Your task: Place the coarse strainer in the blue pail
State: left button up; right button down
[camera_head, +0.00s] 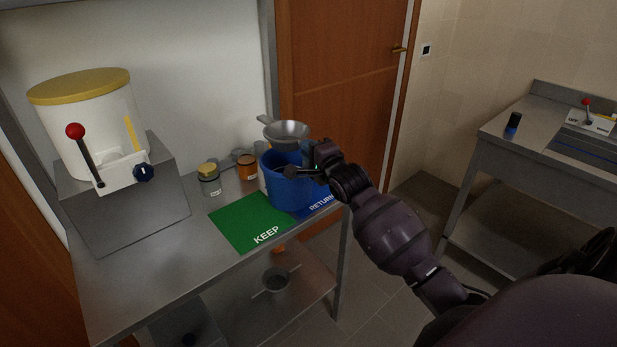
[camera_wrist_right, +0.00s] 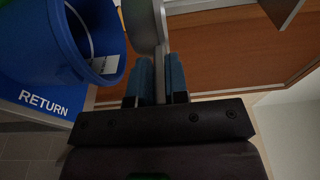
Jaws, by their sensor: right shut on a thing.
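A grey metal strainer (camera_head: 286,131) is above the blue pail (camera_head: 287,190) in the head view, its bowl over the pail's back rim and one projecting lug to the left. My right gripper (camera_head: 306,149) is shut on it from the right. The wrist view shows a grey part of the strainer (camera_wrist_right: 143,25) between the blue fingers of the right gripper (camera_wrist_right: 160,72), with the pail (camera_wrist_right: 70,45) to the left. I cannot tell how coarse the mesh is. My left gripper is not in view.
The pail stands on the blue RETURN mat (camera_head: 322,204), beside a green KEEP mat (camera_head: 250,222). Jars (camera_head: 209,180) stand behind. A lidded dispenser (camera_head: 95,120) with a red-knobbed lever is at left. Another strainer (camera_head: 276,280) sits on the lower shelf.

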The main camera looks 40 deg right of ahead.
notch_tip(320, 180, down, 8)
dwell(0.5)
jog(key=c, duration=1.2)
grip_release()
jog(key=shift+f, duration=0.2)
jog(key=shift+o, duration=0.4)
jog(key=shift+r, duration=0.1)
jog(key=shift+s, duration=0.1)
jog(key=s+a, duration=0.1)
jog(key=s, duration=1.1)
jog(key=s+a+f+n+g, duration=0.3)
jog(key=s+a+f+n, duration=0.4)
jog(key=s+f+n, duration=0.2)
jog(key=s+a+f+n+g+y, duration=0.1)
jog(key=s+a+f+n+g, duration=0.2)
jog(key=s+a+f+n, duration=0.4)
notch_tip(320, 180, down, 4)
jog(key=s+n, duration=0.2)
jog(key=n, duration=0.2)
jog(key=shift+s+r, duration=0.2)
jog(key=shift+s, duration=0.15)
